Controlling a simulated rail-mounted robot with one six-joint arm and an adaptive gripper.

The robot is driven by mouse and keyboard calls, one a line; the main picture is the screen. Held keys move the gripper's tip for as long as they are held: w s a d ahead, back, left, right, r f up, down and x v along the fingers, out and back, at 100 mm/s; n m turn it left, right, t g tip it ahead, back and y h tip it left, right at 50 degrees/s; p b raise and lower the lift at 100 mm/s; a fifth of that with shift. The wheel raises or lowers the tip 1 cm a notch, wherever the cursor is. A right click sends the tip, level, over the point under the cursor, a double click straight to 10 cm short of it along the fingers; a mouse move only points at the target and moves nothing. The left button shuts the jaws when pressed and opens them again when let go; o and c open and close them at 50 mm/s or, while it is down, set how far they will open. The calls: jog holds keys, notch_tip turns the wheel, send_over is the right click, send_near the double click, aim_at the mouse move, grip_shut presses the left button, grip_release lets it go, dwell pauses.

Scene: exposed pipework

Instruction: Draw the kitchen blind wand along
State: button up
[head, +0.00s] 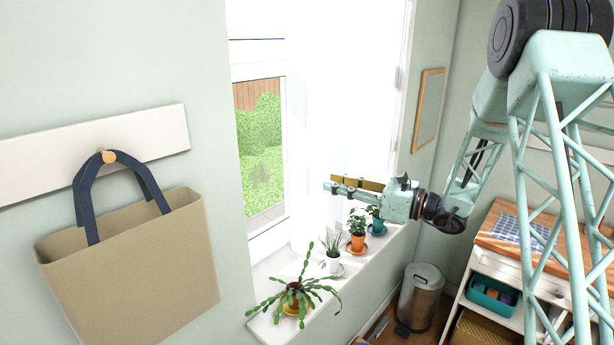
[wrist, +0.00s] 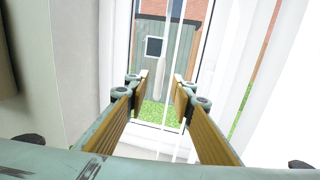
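My gripper (head: 332,187) reaches left in front of the bright window in the head view. In the wrist view its two fingers with tan pads stand apart, open, with a gap between the tips (wrist: 161,78). A slim pale rod, likely the blind wand (wrist: 160,80), shows in line with this gap; I cannot tell whether it is between the fingers or beyond them. Thin white lines run upward near it. The white blind (head: 348,75) covers the right part of the window and is washed out. The wand cannot be made out in the head view.
Several potted plants, one a spiky plant (head: 293,290), stand on the white sill (head: 268,327) below my gripper. A beige bag (head: 135,270) hangs on the left wall. A metal bin (head: 420,297) and a wooden-topped unit (head: 490,240) stand at right.

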aim_at(309, 177)
jog(key=shift+p+x, duration=0.8)
jog(key=shift+x, duration=4.25)
grip_shut()
